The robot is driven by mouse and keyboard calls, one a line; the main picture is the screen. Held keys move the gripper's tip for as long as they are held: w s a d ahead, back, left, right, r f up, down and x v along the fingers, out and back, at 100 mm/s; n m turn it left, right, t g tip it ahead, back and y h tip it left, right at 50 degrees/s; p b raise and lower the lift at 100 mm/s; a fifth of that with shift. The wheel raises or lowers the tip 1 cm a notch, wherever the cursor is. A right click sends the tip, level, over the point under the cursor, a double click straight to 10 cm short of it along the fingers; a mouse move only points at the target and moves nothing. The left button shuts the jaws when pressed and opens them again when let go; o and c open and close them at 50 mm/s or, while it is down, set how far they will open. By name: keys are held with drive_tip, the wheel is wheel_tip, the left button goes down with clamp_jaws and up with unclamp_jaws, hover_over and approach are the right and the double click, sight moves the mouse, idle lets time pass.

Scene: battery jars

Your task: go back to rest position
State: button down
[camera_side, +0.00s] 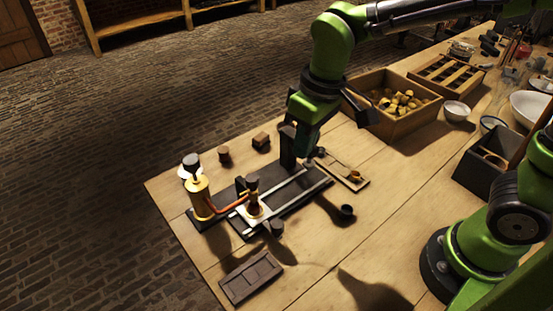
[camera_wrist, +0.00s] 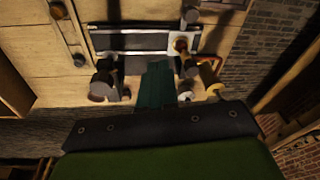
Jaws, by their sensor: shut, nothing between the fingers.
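My gripper (camera_side: 308,152) points down over the right end of the dark apparatus board (camera_side: 290,200), beside a black upright post (camera_side: 288,147). Its teal fingers (camera_wrist: 157,84) are together with nothing between them in the wrist view. A brass cylinder (camera_side: 199,199) with a dark top stands at the board's left end and also shows in the wrist view (camera_wrist: 211,80). A copper-coloured tube (camera_side: 229,207) runs from it toward a smaller brass-and-black fitting (camera_side: 253,200). Whether the fingers touch anything on the board is unclear.
A wooden box (camera_side: 421,120) of yellowish pieces stands behind my gripper, with a slotted wooden rack (camera_side: 447,75) beyond. White bowls (camera_side: 456,111) stand at right. The front table middle is mostly clear.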

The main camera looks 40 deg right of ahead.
drive_tip(key=s+d+r+m+t, duration=0.2)
drive_tip(key=s+d+m, duration=0.1)
drive_tip(key=d, duration=0.3)
drive_tip(key=s+d+r+m+t, duration=0.3)
drive_tip(key=s+d, duration=0.2)
drive_tip(key=d, duration=0.1)
drive_tip(key=shift+d+m+t+y, duration=0.3)
drive_tip(key=shift+d+m, duration=0.1)
drive_tip(key=shift+s+r, duration=0.1)
